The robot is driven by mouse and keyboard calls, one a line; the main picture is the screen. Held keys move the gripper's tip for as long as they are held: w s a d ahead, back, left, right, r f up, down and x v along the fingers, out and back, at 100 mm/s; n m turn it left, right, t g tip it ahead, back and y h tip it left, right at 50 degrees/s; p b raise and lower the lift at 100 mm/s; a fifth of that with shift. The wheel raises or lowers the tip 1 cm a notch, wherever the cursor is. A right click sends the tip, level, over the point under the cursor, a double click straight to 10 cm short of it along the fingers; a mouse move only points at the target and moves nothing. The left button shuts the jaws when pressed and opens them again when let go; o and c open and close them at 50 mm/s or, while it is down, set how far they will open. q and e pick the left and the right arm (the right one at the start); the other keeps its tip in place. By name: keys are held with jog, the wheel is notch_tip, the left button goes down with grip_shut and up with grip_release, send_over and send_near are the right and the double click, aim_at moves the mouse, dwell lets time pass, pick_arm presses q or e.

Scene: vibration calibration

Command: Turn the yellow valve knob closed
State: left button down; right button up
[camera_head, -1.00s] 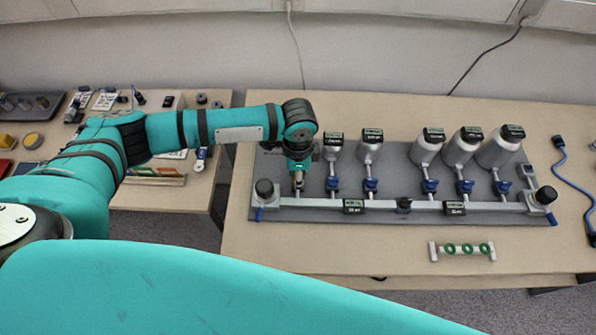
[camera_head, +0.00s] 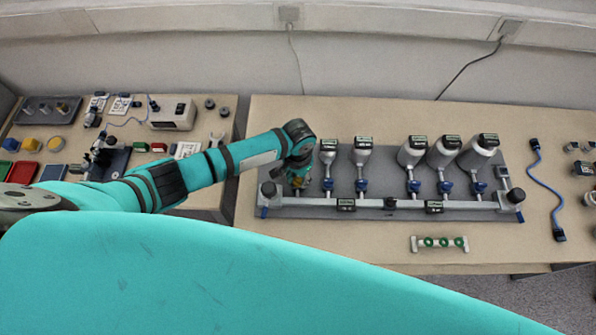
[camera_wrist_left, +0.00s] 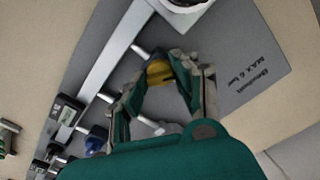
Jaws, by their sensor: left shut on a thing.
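The yellow valve knob (camera_wrist_left: 158,72) sits on the rig, by a thin pipe stub at the manifold's left end. In the head view only a bit of yellow (camera_head: 302,184) shows beneath my wrist. My left gripper (camera_wrist_left: 154,80) has its fingers on either side of the knob and is shut on it; it also shows in the head view (camera_head: 298,182). The knob's exact angle is hard to tell. My right gripper is in neither view.
The grey base plate (camera_head: 385,210) carries a metal manifold, several blue valve knobs (camera_head: 413,187) and silver canisters (camera_head: 475,155). A bracket with green rings (camera_head: 439,243) lies in front. A blue cable (camera_head: 540,185) lies at right. A side table with parts stands left.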

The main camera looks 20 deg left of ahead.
aim_at(298, 179)
pick_arm(q)
jog(key=n+p, duration=0.2)
jog(key=n, duration=0.1)
jog(key=n+p, duration=0.1)
jog(key=shift+r, duration=0.25)
jog(key=shift+w+f+n+p, duration=0.1)
jog(key=shift+n+p, duration=0.6)
jog(key=shift+n, duration=0.5)
jog(key=c, duration=1)
grip_release()
jog(key=shift+f, duration=0.1)
notch_tip(298, 179, up, 12)
jog(key=shift+r, duration=0.1)
